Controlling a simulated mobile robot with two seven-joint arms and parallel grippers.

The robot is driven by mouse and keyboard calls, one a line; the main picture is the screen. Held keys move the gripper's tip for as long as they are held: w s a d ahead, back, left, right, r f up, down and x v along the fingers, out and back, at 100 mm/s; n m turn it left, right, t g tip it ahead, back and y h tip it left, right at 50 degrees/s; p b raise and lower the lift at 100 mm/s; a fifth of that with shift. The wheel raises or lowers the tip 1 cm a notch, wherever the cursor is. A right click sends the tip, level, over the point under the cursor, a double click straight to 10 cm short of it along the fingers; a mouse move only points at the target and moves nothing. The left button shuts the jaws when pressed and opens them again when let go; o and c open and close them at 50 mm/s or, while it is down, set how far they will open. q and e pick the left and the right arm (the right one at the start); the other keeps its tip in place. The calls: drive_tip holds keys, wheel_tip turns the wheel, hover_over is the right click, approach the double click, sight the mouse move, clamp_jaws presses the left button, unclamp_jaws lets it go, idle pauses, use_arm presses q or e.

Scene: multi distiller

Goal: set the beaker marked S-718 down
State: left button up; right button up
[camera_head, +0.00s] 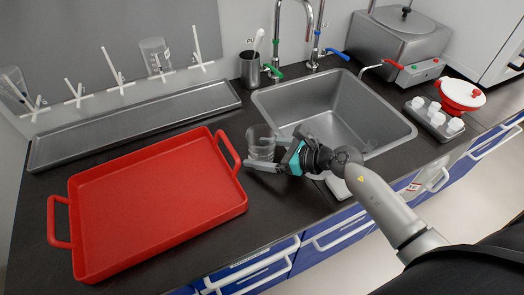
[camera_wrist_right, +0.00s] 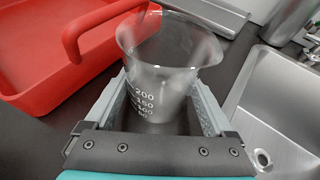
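A clear glass beaker (camera_head: 262,144) is upright over the dark counter between the red tray and the sink. In the right wrist view the beaker (camera_wrist_right: 160,78) shows white volume marks; no S-718 label is readable. My right gripper (camera_head: 266,157) has one finger on each side of the beaker and appears shut on its wall. The fingers (camera_wrist_right: 162,103) also show in the wrist view. Whether the beaker's base touches the counter cannot be told. My left gripper is not in view.
A red tray (camera_head: 160,212) with raised handles stands close on the left. The metal sink (camera_head: 372,142) is close on the right. A long metal trough (camera_head: 140,124) and a dark cup (camera_head: 250,68) are behind. A drying rack (camera_head: 120,82) holds other glassware.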

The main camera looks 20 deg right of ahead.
drive_tip(key=shift+o, duration=0.6)
